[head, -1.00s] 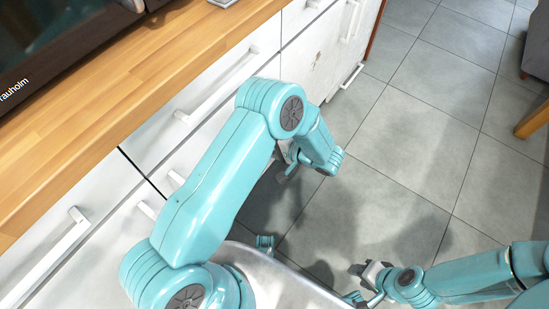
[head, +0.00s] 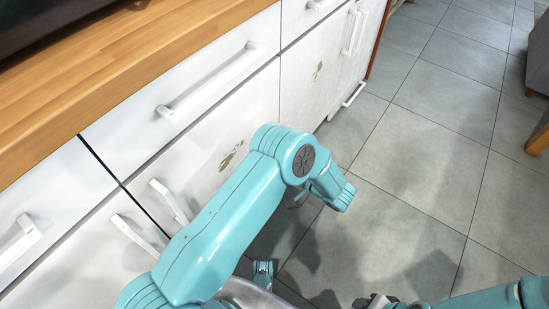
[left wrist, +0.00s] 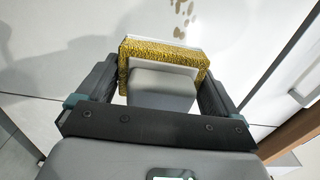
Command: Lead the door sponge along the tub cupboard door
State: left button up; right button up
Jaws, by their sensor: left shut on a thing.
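In the left wrist view my left gripper (left wrist: 160,90) is shut on the door sponge (left wrist: 135,48), a pale block with a rough gold-brown rim. The sponge's far side faces a white door (left wrist: 75,30); whether it touches cannot be told. Brown stains (left wrist: 183,12) lie on the door just beyond the sponge. In the head view my left gripper (head: 300,196) is low beside the cupboard fronts, mostly hidden behind its arm. One front carries brown stains (head: 231,155), another has a stain (head: 318,70). My right gripper (head: 375,301) is at the bottom edge, partly cut off.
A wooden worktop (head: 130,55) runs above white drawers with bar handles (head: 210,82). Two upright door handles (head: 170,200) stand out at the lower left. A chair leg (head: 538,140) shows at the far right.

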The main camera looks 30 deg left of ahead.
pick_arm(q)
jog(key=s+a+p, duration=0.1)
jog(key=s+a, duration=0.4)
jog(key=s, duration=0.8)
jog(key=shift+a, duration=0.7)
jog(key=shift+a, duration=0.25)
jog(key=shift+w, duration=0.1)
jog(key=w, duration=0.8)
jog(key=shift+w+d, duration=0.4)
jog(key=shift+d, duration=0.05)
jog(key=shift+a, duration=0.1)
dwell(0.4)
